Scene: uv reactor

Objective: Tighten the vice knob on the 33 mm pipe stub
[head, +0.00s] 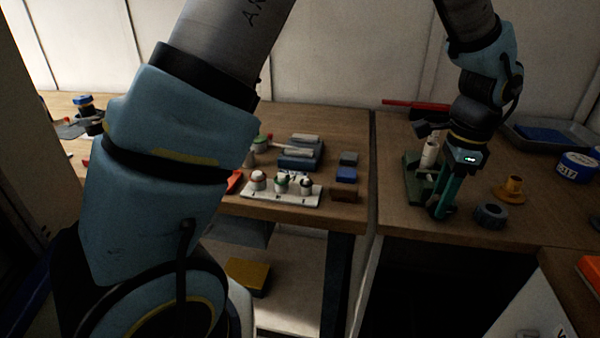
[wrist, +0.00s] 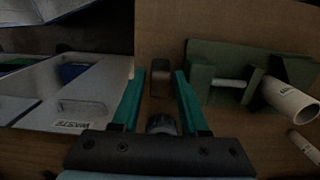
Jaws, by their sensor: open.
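The green vice (head: 412,185) stands on the right bench. It also shows at the right of the wrist view (wrist: 203,78), with a light screw rod between its green blocks. A white pipe stub (head: 430,154) stands at the vice; in the wrist view its open end (wrist: 290,100) points to the lower right. My gripper (head: 440,212) has teal fingers and points down at the vice's front end. In the wrist view my gripper (wrist: 162,76) is open, with a dim brownish-grey piece (wrist: 160,84), apparently the vice knob, between the fingers. Contact cannot be told.
A dark ring (head: 491,215) and a brass flanged part (head: 512,188) lie right of my gripper. A blue-labelled can (head: 577,167) and a grey tray (head: 563,141) stand farther right. A white bin labelled waste (wrist: 75,108) is at the wrist view's left.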

